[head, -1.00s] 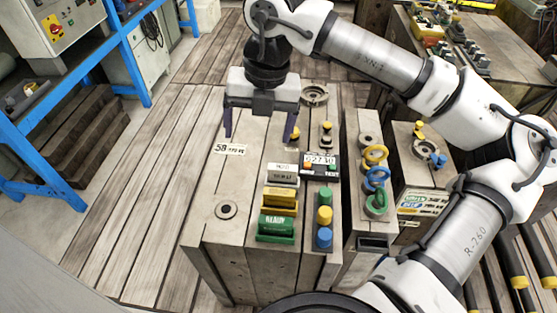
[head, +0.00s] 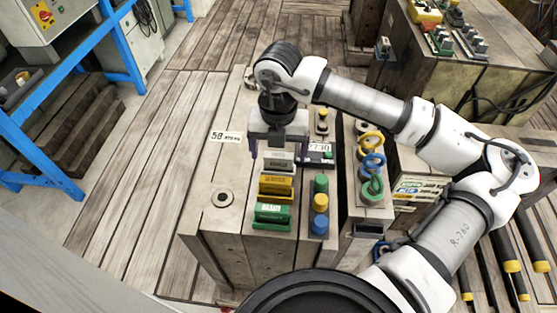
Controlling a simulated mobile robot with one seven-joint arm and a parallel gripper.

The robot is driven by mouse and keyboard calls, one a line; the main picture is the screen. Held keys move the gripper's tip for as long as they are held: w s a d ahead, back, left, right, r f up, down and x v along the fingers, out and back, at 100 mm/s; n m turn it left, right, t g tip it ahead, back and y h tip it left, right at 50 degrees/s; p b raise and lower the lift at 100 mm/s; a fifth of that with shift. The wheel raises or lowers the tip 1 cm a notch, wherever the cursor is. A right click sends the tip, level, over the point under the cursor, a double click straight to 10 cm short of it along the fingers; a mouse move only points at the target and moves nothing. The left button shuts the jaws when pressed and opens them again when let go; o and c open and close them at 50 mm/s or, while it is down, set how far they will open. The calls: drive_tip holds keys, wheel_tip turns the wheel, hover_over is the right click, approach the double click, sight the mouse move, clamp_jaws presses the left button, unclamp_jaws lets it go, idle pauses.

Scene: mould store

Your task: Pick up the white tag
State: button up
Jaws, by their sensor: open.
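The white tag (head: 278,163) is a whitish upright block with dark lettering, standing on the grey mould block at the far end of a row, behind a yellow tag (head: 276,186) and a green tag (head: 272,215). My gripper (head: 279,154) is open, pointing down, with one finger to each side of the white tag in the picture. The jaws look empty. I cannot tell how far the fingertips are above the tag or whether they touch it. The gripper hides what lies just behind the tag.
Green, yellow and blue knobs (head: 320,202) stand close on the right. Beyond them are yellow, blue and green rings (head: 372,163). A flat white label (head: 226,137) lies to the left. The block's left front is bare around a round fitting (head: 222,198).

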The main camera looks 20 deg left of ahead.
sight(279, 155)
wheel_tip(279, 155, down, 2)
drive_tip(key=shift+f, duration=0.1)
drive_tip(key=c, duration=1.1)
drive_tip(key=shift+o, duration=0.2)
drive_tip(key=shift+r, duration=0.2)
wheel_tip(279, 155, up, 20)
drive_tip(key=shift+b, duration=0.3)
drive_tip(key=shift+f, duration=0.15)
